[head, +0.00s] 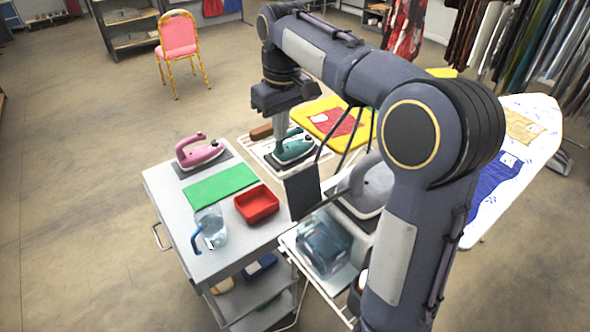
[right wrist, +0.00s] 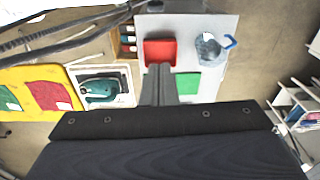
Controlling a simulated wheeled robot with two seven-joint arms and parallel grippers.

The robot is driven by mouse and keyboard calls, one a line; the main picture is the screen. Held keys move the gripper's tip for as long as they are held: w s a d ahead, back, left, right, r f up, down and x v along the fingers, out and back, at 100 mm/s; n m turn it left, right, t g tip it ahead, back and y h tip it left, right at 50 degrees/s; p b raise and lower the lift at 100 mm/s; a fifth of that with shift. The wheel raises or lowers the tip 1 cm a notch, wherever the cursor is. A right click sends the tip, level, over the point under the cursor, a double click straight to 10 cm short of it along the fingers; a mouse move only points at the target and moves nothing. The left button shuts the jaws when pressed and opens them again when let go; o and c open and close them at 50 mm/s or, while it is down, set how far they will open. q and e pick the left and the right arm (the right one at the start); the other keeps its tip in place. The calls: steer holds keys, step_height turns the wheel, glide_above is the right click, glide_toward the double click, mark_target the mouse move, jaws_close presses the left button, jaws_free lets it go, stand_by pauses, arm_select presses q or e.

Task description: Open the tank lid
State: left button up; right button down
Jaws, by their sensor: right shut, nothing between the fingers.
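A clear bluish tank (head: 323,246) stands on a white rack right of the cart in the head view, below a rounded grey body (head: 367,190). A dark flat panel (head: 303,192) stands up beside them. I cannot tell whether it is the tank's lid. My arm hides part of this area. My right gripper (head: 279,122) is shut and empty, pointing down, apart from the tank. In the head view it overlaps the teal iron (head: 294,149). In the right wrist view its fingers (right wrist: 160,72) show between the red tray and the green mat. My left gripper is out of view.
The grey cart (head: 180,248) holds a pink iron (head: 200,150), a green mat (head: 220,186), a red tray (head: 257,204) and a clear jug (head: 211,228). An ironing board (head: 515,150) stands at the right. Open floor lies left of the cart.

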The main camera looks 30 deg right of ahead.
mark_target(301, 191)
steer(key=s+f+p, duration=0.1)
steer(key=s+f, duration=0.2)
steer(key=f, duration=0.4)
steer(key=shift+s+d+f, duration=0.15)
steer(key=shift+s+f, duration=0.05)
steer(key=shift+f, duration=0.2)
